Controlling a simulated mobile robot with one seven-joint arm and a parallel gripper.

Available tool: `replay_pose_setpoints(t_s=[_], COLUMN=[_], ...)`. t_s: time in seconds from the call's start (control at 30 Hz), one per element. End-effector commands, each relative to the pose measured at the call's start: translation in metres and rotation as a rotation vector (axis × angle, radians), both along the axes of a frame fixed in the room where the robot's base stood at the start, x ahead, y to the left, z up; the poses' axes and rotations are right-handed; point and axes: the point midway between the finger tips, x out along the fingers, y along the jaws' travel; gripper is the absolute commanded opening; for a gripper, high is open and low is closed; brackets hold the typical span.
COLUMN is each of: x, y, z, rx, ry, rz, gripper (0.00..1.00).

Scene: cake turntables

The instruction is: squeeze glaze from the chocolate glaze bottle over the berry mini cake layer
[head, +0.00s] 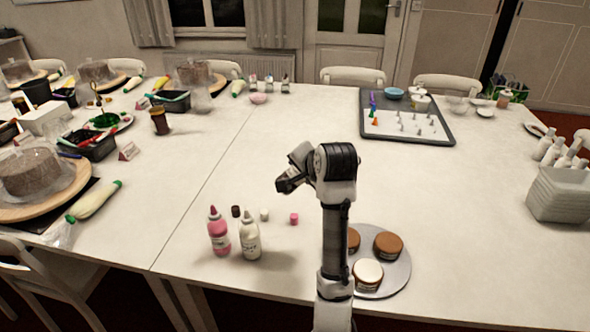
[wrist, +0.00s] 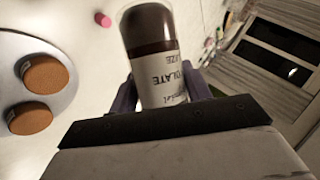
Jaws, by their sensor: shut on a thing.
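The chocolate glaze bottle (wrist: 155,62), dark with a white label reading "CHOCOLATE", stands between the fingers of my gripper (wrist: 163,92) in the wrist view. The gripper is shut on it. In the head view my gripper (head: 284,186) is raised above the table, left of the cakes, and I cannot make out the bottle there. A round grey board (head: 398,274) holds a brown mini cake (head: 388,245), a white-topped one (head: 367,274) and another brown one (head: 354,240), partly hidden by my arm. Which is the berry one I cannot tell. Two brown cakes show in the wrist view (wrist: 45,74).
A pink bottle (head: 219,234) and a white bottle (head: 250,238) stand at the table's front. Loose brown (head: 236,211), white (head: 264,215) and pink (head: 294,218) caps lie nearby. A dark tray (head: 447,133) with piping tips lies farther back. The table's middle is clear.

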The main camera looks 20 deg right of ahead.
Motion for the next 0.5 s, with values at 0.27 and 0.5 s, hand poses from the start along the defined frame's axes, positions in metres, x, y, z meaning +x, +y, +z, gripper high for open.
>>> replay_pose_setpoints(t_s=[0.27, 0.5], x=[0.002, 0.001], y=[-0.016, -0.034], z=[-0.009, -0.021], rx=[0.582, 1.054], ry=[-0.158, -0.465], rz=[-0.325, -0.577], gripper=[0.39, 0.39])
